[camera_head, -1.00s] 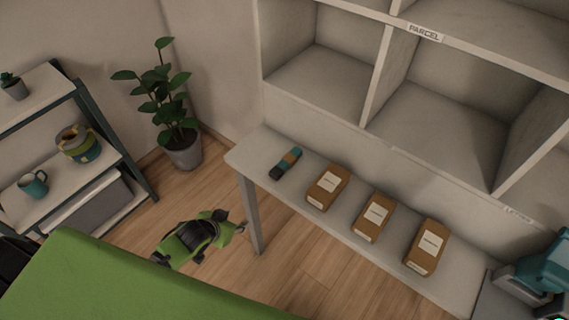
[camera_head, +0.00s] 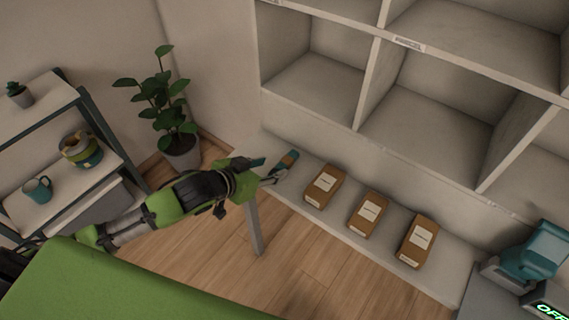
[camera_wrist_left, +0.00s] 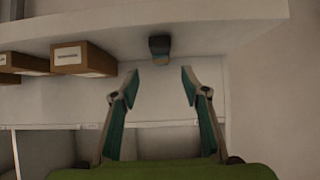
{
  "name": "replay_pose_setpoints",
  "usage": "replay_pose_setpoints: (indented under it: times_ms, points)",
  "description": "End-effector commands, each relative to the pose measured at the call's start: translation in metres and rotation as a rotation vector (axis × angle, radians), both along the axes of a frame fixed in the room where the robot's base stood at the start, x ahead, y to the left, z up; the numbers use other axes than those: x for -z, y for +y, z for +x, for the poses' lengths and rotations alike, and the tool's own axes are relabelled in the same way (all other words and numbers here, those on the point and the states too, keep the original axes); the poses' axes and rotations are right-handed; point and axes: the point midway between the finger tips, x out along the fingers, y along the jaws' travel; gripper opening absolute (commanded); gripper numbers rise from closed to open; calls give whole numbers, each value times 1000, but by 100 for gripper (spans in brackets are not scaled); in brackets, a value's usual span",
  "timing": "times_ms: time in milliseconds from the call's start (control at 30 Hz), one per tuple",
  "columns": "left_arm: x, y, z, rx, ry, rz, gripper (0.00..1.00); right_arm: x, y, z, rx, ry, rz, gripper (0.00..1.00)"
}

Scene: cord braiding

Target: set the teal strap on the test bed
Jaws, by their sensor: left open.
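The teal strap (camera_head: 288,161), a small rolled band with a brown middle part, lies at the left end of the grey shelf ledge. My left gripper (camera_head: 270,172) is open and empty just to its left and near it, at the ledge edge. In the left wrist view the strap (camera_wrist_left: 160,45) shows end-on as a dark and teal shape, beyond the two open fingertips (camera_wrist_left: 160,75) and between their lines; it looks apart from them. A teal device (camera_head: 541,248) on a grey base stands at the right edge; whether it is the test bed I cannot tell. My right gripper is not in view.
Brown labelled boxes stand on the ledge (camera_head: 455,275), the nearest box (camera_head: 325,186) right of the strap. Empty cubbyholes rise behind. A dark box (camera_head: 549,306) reads OFF in green. A plant (camera_head: 165,105) and a rack with a mug (camera_head: 38,189) are left.

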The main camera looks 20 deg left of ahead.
Motion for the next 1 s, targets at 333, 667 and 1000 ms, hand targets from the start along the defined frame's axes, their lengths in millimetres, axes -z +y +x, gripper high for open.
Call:
replay_pose_setpoints:
  times_ms: [333, 667, 1000]
  points:
    - [16, -8, 23, 0, 0, 1, 42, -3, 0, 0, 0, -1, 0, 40]
    - [39, -18, 55, -1, -1, 3, 42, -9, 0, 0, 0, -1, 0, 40]
    - [43, -19, 58, 1, -1, 3, 39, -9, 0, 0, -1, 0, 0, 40]
